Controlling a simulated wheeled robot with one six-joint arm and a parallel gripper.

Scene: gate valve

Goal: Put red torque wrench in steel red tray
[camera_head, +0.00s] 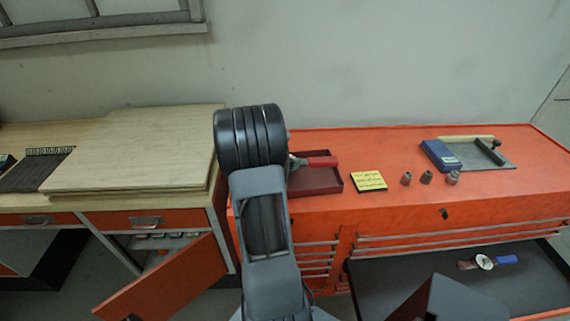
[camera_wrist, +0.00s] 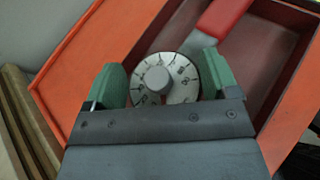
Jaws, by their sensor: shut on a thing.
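My gripper (camera_wrist: 165,88) has green finger pads, shut on either side of the round white dial of the red torque wrench (camera_wrist: 180,88). The wrench's red handle (camera_wrist: 222,14) extends up and right in the wrist view. In the head view the wrench's red handle (camera_head: 322,161) shows to the right of my arm, over the dark red tray (camera_head: 318,184). The tray (camera_wrist: 272,62) also lies behind the handle in the wrist view. I cannot tell whether the wrench touches the tray.
The tray stands on an orange tool cabinet (camera_head: 400,210). A yellow note (camera_head: 369,181), several small metal sockets (camera_head: 427,177) and a blue box (camera_head: 440,155) are to its right. A blue-handled dial wrench (camera_head: 485,262) lies in the open drawer below. A wooden bench (camera_head: 130,150) stands left.

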